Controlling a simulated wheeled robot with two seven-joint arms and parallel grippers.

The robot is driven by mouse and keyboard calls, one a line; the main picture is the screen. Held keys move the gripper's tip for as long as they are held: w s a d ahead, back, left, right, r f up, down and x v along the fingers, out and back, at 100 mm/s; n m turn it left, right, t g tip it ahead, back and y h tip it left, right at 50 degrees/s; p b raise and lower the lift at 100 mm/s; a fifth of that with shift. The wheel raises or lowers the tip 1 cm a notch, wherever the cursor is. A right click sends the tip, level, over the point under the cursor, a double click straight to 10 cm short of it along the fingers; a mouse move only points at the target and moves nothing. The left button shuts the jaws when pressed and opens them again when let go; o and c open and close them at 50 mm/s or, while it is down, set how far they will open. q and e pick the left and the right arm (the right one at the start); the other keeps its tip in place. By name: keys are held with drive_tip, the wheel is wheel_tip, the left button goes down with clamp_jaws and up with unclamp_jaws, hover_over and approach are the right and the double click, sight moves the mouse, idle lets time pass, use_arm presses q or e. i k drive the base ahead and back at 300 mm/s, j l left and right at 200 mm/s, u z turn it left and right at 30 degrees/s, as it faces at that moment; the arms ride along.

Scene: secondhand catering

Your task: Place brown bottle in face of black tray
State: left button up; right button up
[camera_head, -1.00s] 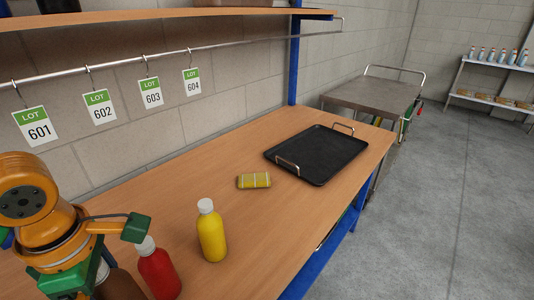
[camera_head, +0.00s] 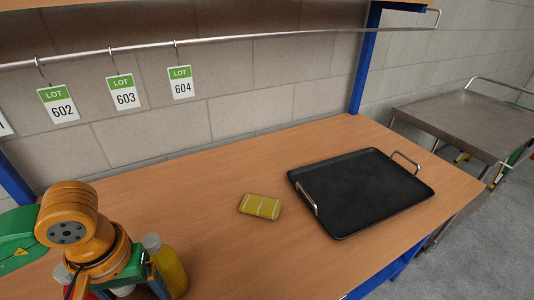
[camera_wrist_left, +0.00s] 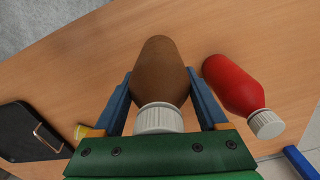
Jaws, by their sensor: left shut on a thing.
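The brown bottle (camera_wrist_left: 160,70) has a white cap and fills the middle of the left wrist view. My left gripper (camera_wrist_left: 160,84) is shut on it, with a blue finger along each side. In the head view my left gripper (camera_head: 122,280) is at the bottom left and hides most of the bottle. I cannot tell whether the bottle touches the table. The black tray (camera_head: 360,190) lies flat on the table at the right, well apart from the gripper. Its near corner also shows in the left wrist view (camera_wrist_left: 25,125). My right gripper is not in view.
A yellow bottle (camera_head: 170,268) stands close beside my left gripper. A red bottle (camera_wrist_left: 235,85) is beside the brown one. A yellow sponge-like block (camera_head: 261,206) lies left of the tray. The wooden table (camera_head: 240,260) is clear in front of the tray. A metal trolley (camera_head: 470,120) stands beyond.

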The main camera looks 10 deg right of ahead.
sight(376, 179)
drive_tip(key=i+l, duration=0.1)
drive_tip(key=l, duration=0.35)
drive_tip(key=i+l, duration=0.1)
drive_tip(key=l, duration=0.35)
drive_tip(key=i+l, duration=0.15)
drive_tip(key=l, duration=0.25)
drive_tip(key=i+l, duration=0.1)
drive_tip(key=l, duration=0.35)
drive_tip(key=i+l, duration=0.1)
drive_tip(key=l, duration=0.35)
drive_tip(key=i+l, duration=0.1)
drive_tip(key=l, duration=0.35)
drive_tip(key=i+l, duration=0.1)
drive_tip(key=l, duration=0.35)
